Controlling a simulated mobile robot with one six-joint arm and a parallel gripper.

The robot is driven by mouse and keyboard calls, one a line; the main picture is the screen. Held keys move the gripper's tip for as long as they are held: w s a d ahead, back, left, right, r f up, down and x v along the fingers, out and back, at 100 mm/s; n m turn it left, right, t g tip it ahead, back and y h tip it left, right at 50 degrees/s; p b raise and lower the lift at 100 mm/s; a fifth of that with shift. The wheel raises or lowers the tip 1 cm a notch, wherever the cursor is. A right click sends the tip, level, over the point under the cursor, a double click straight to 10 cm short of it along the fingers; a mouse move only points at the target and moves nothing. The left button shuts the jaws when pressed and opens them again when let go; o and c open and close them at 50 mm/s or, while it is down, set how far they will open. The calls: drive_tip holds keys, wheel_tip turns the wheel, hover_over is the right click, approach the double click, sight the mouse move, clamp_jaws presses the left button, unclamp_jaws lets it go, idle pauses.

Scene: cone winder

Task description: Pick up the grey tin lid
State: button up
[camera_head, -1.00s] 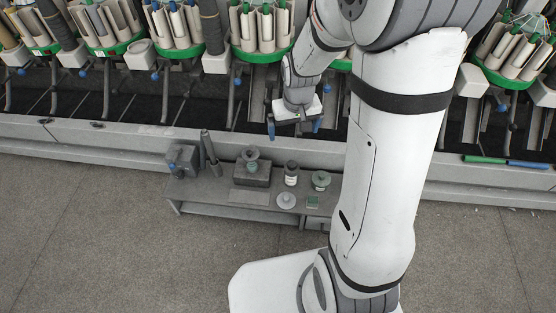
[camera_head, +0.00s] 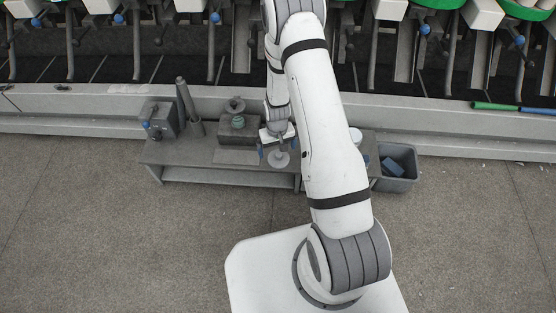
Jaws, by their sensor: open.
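The grey tin lid (camera_head: 279,160) is a small round grey disc with a raised middle, on the low bench beside the dark block. Part of it is hidden by my gripper. My gripper (camera_head: 278,150) points down over the lid with its blue-tipped fingers apart, one to each side in the picture. It is open and holds nothing that I can see. I cannot tell how high the fingertips are above the bench.
The low grey bench (camera_head: 205,177) also bears a dark box (camera_head: 160,119), an upright dark rod (camera_head: 188,105) and a dark block (camera_head: 238,131) with a spool-like piece on top. A grey bin (camera_head: 397,184) with a blue piece stands right.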

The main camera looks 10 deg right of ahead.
sight(279, 154)
drive_tip(key=f+b, duration=0.1)
drive_tip(key=f, duration=0.2)
drive_tip(key=f+b, duration=0.1)
drive_tip(key=f, duration=0.1)
drive_tip(key=shift+d+f+b, duration=0.1)
drive_tip(key=shift+d+b, duration=0.25)
drive_tip(key=shift+w, duration=0.1)
drive_tip(key=shift+c, duration=0.3)
drive_tip(key=c, duration=0.9)
